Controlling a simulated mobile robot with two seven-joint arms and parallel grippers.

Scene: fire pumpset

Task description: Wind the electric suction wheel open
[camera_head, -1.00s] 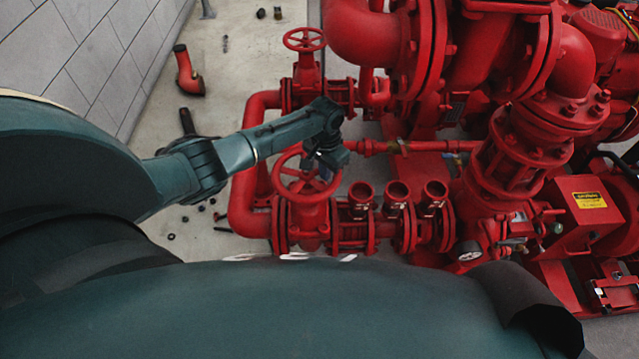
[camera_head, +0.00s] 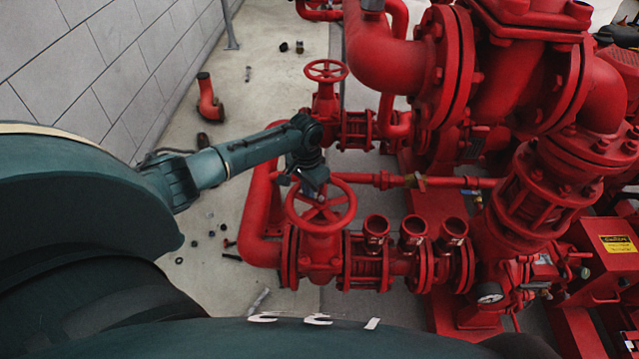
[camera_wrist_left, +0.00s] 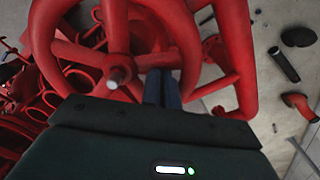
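A red handwheel (camera_head: 321,205) sits upward-facing on a valve in the middle of the head view. It also fills the upper part of the left wrist view (camera_wrist_left: 118,60), with its hub, spokes and rim showing. My left gripper (camera_head: 318,188) is at this wheel, pointing down over its back part. In the left wrist view its two dark fingers (camera_wrist_left: 162,88) lie close together, reaching in between spokes near the hub, and look shut. A red bar of the wheel hides their tips. I cannot tell if they touch a spoke. My right gripper is not in view.
A second, smaller red handwheel (camera_head: 326,70) stands behind. Three open red pipe stubs (camera_head: 413,232) and large red pump pipes stand to the right. A grey wall (camera_head: 100,60) is at left. A red elbow (camera_head: 209,98) and small parts lie on the floor.

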